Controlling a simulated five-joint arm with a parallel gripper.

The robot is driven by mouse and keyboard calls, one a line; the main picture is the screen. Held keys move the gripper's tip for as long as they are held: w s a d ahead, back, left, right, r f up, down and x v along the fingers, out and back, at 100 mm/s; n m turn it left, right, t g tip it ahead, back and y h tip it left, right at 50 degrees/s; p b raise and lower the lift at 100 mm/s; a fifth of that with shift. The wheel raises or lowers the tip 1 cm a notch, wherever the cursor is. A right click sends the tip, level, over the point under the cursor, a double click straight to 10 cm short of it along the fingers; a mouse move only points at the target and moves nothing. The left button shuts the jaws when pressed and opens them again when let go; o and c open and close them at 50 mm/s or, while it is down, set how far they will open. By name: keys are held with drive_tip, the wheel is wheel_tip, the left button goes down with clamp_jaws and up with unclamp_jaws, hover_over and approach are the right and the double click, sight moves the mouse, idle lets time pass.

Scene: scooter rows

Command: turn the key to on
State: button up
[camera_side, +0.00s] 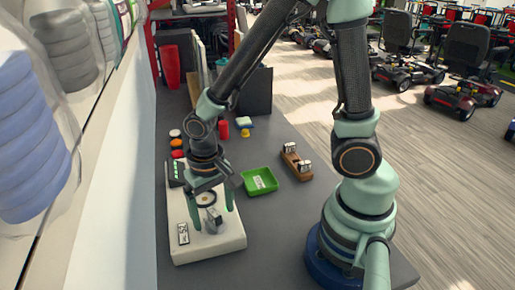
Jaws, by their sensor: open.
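A cream-coloured panel box (207,245) lies on the grey bench. A round key switch (206,198) sits on its top, with a grey key (212,219) standing just in front of it. My gripper (212,228) points down over the panel. Its two green fingers are apart, one on each side of the key, and I see no contact with it. Which way the key is turned is too small to tell. A small label plate (183,233) is on the panel's left side.
A green tray (260,180) stands right of the panel, with a wooden block holding small items (296,162) beyond it. A wall runs along the left. The bench front between panel and base is clear.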

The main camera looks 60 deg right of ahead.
drive_tip(key=shift+r, duration=3.45)
drive_tip(key=d+r+n+t, duration=0.4)
drive_tip(key=d+r, duration=0.4)
drive_tip(key=r, duration=0.3)
drive_tip(key=shift+w+r+n+t, duration=0.2)
drive_tip(key=shift+n+t, duration=0.1)
drive_tip(key=shift+t, duration=0.5)
drive_tip(key=shift+c, duration=0.3)
